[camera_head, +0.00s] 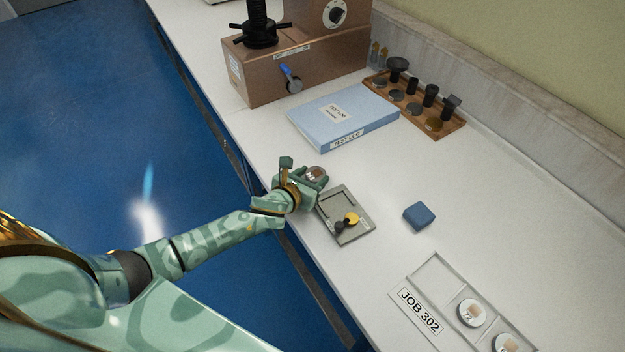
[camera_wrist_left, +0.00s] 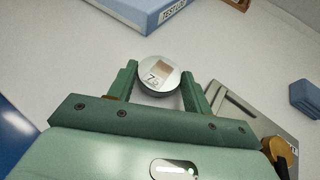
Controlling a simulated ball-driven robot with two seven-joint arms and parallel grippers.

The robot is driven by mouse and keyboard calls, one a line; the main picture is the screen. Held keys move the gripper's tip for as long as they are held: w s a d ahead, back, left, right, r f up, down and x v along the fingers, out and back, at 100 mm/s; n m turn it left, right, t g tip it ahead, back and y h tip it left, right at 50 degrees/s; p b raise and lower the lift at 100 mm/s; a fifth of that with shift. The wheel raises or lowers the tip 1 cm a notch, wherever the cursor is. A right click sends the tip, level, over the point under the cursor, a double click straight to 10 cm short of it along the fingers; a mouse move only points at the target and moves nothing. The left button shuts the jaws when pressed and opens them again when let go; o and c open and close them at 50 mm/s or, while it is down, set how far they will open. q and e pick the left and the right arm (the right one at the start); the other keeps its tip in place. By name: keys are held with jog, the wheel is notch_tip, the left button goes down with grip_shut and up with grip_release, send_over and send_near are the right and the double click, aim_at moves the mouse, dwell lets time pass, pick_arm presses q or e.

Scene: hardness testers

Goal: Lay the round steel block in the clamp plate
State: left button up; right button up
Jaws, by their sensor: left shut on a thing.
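The round steel block (camera_head: 316,172) is a short disc with a tan square and a number on its face. It sits between the fingers of my left gripper (camera_head: 312,180), which is shut on it. In the left wrist view the block (camera_wrist_left: 158,77) shows face-up between the two green fingertips. Part of the plate (camera_wrist_left: 252,115) shows at the right of the left wrist view. My right gripper is not in view.
A blue test log binder (camera_head: 345,115) lies behind the gripper. A blue block (camera_head: 419,216) is right of the plate. The JOB 302 tray (camera_head: 436,272) holds round blocks at front right. A brown tester (camera_head: 320,65) and wooden rack (camera_head: 450,127) stand at the back.

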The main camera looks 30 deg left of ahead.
pick_arm(q)
jog(key=shift+w+r, duration=0.1)
jog(key=shift+f, duration=0.2)
jog(key=o, duration=1.2)
jog(key=shift+c, duration=0.2)
jog(key=shift+r+p, duration=0.3)
jog(key=p+v, duration=0.3)
jog(key=v, duration=0.8)
jog(key=shift+d, duration=0.1)
jog(key=shift+s, duration=0.55)
